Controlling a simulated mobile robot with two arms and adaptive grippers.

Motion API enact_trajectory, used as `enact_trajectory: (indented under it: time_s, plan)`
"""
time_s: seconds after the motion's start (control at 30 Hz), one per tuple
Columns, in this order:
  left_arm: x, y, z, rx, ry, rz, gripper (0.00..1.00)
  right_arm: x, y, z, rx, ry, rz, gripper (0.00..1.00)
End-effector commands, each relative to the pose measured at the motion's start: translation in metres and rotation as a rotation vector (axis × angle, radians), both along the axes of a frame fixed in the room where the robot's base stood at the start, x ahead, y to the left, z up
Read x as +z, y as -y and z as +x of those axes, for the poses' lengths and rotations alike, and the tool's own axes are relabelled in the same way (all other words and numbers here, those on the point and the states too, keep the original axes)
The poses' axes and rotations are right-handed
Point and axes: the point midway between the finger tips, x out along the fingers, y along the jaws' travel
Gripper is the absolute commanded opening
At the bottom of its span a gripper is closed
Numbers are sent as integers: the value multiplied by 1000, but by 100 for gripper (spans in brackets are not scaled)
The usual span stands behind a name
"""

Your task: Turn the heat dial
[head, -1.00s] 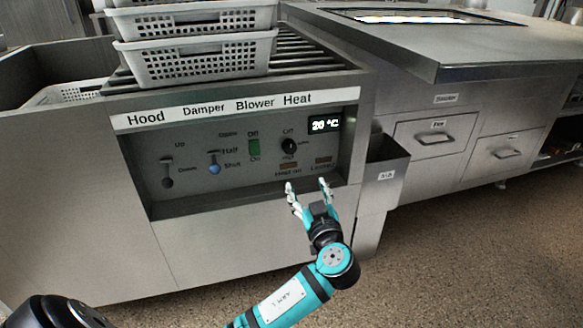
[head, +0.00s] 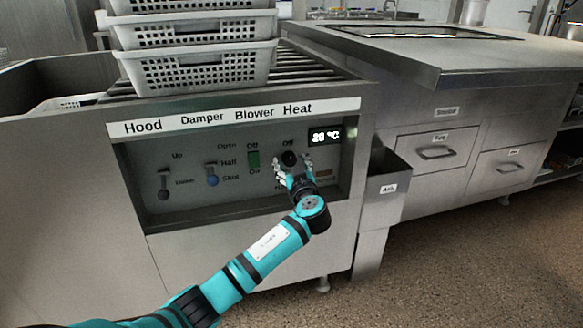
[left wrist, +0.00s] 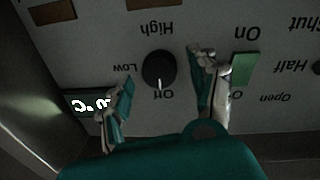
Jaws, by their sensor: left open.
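The heat dial (head: 289,158) is a round black knob under the "Heat" label on the grey control panel (head: 215,196). It also shows in the left wrist view (left wrist: 159,70), upside down, with its white mark pointing at "Off". My left gripper (head: 291,169) is open at the dial. In the left wrist view its fingers (left wrist: 163,88) stand on either side of the dial, with a visible gap to it on both sides. The display (head: 325,135) right of the dial is lit; its reading is blurred. My right gripper is not in view.
The green blower switch (head: 253,159) is close left of the dial. The damper lever (head: 212,180) and hood lever (head: 164,187) are further left. Stacked perforated baskets (head: 196,66) stand above the panel. A narrow metal bin (head: 386,190) is at the right.

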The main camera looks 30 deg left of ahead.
Motion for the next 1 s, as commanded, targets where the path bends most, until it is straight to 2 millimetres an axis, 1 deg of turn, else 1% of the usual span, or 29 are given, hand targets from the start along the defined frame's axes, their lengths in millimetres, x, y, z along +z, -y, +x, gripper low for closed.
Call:
enact_trajectory:
  time_s: [0.1, 0.33, 0.37, 0.77, 1.0]
  plan:
    - [0, -3, 3, 0, 0, 0, 61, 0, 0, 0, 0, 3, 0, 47]
    - [0, -3, 3, 0, 0, 0, 61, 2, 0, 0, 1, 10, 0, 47]
    - [0, -3, 3, 0, 0, 0, 58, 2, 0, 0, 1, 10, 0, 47]
    - [0, -3, 3, 0, -1, 1, 6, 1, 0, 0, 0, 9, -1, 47]
    - [0, -3, 3, 1, -16, 12, 6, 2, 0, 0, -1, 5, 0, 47]
